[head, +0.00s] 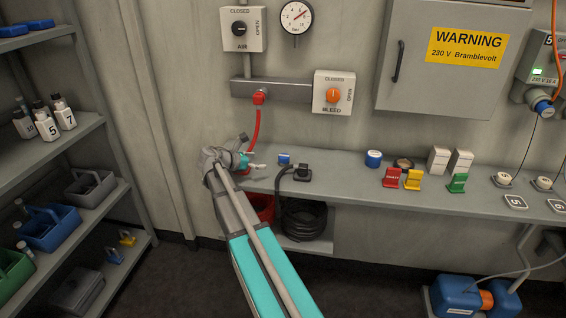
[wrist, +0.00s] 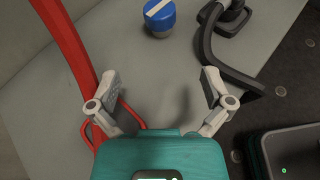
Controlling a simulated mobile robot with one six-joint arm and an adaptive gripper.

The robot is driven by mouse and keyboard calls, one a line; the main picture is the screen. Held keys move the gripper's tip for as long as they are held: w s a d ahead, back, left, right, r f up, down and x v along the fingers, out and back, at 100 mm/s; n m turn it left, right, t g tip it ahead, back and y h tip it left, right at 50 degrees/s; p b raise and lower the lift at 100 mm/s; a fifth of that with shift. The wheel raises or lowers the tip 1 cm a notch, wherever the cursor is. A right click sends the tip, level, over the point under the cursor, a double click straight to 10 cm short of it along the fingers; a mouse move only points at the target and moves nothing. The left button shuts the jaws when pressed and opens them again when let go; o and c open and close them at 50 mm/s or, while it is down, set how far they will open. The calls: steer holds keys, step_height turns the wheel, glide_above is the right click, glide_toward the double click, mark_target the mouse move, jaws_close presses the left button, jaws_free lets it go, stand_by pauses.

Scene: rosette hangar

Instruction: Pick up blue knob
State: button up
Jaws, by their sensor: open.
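A small blue knob (wrist: 160,20) with a white stripe on top stands on the grey shelf at the top middle of the wrist view. In the head view the blue knob (head: 285,159) sits just right of my gripper (head: 256,161). In the wrist view my gripper (wrist: 160,88) is open and empty, its two fingers wide apart. The knob lies beyond the fingertips, roughly centred between them and apart from both. Nothing hides the knob in the wrist view.
A black plug (head: 302,173) with its cable is close to the knob's right. A red hose (wrist: 72,50) runs along the left finger. A blue-and-white round piece (head: 373,159) and red (head: 391,178), yellow and green pieces stand farther right on the shelf (head: 340,190).

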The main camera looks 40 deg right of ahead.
mark_target(284, 160)
steer(key=b+x, duration=0.2)
steer(key=x, duration=0.4)
steer(key=shift+f, duration=0.15)
steer(key=shift+d+f, duration=0.1)
steer(key=shift+d, duration=0.4)
steer(key=shift+b+x, duration=1)
steer(key=shift+x, duration=1.6)
steer(key=shift+s+r, duration=0.1)
steer(key=shift+r, duration=0.15)
steer(key=shift+c, duration=0.3)
steer(key=c, duration=1.1)
